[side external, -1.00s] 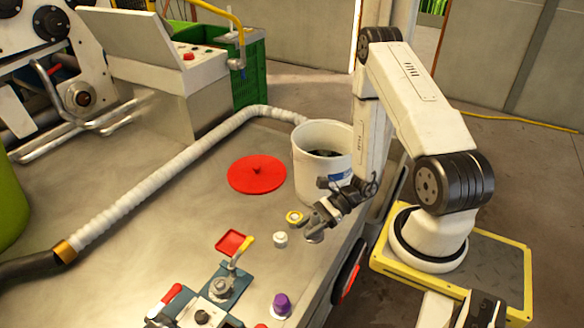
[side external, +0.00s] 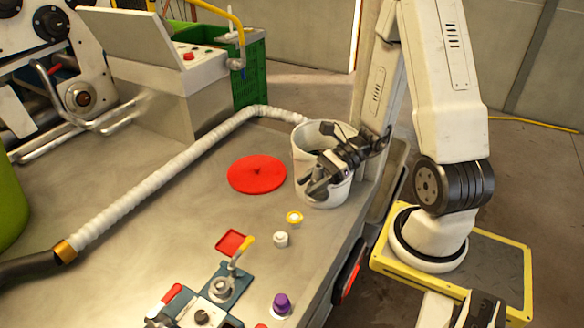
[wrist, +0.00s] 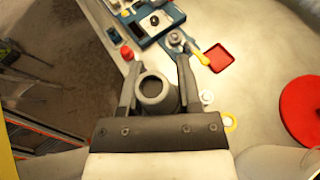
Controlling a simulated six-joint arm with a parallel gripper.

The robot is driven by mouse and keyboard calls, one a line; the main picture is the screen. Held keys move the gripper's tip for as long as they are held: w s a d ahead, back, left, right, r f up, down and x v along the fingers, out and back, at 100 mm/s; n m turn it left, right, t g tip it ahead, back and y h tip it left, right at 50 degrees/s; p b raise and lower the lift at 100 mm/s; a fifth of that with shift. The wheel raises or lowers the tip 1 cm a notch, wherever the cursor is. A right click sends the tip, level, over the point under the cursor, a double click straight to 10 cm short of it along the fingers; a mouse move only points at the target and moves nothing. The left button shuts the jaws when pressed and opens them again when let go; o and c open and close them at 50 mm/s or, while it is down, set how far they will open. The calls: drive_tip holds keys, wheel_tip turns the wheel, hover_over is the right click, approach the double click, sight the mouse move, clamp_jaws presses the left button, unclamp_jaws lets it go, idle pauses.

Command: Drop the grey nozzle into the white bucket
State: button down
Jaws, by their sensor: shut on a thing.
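My gripper (side external: 318,187) is shut on the grey nozzle. In the wrist view the grey nozzle (wrist: 153,90) shows its round open end between the two fingers (wrist: 156,88). In the side view the nozzle is hard to tell apart from the dark fingers. The white bucket (side external: 308,150) stands on the table near its right edge. My gripper is in front of the bucket in the side view and covers part of its front and rim. I cannot tell how far above or beside the bucket the nozzle is.
A red round lid (side external: 257,174) lies left of the bucket. A yellow-and-white ring (side external: 294,217), a white knob (side external: 281,239), a purple knob (side external: 281,304) and a red square tray (side external: 232,242) are nearer the front. A white ribbed hose (side external: 165,182) runs along the left. Open table lies between.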

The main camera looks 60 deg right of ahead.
drive_tip(key=shift+r, duration=2.65)
drive_tip(key=w+d+m+t+h, duration=0.2)
drive_tip(key=w+d+m+h, duration=0.15)
drive_tip(key=d, duration=0.65)
drive_tip(key=w+d+m+t+h, duration=0.2)
drive_tip(key=w+d+m, duration=0.15)
drive_tip(key=d, duration=0.75)
drive_tip(key=w+d+m+t+h, duration=0.2)
drive_tip(key=w+d+h, duration=0.15)
drive_tip(key=d, duration=0.65)
drive_tip(key=shift+w+a+f, duration=0.1)
drive_tip(key=shift+f, duration=1.15)
drive_tip(key=shift+w+a+f, duration=0.1)
drive_tip(key=shift+f, duration=1.1)
drive_tip(key=shift+f, duration=0.2)
drive_tip(key=shift+f, duration=2.8)
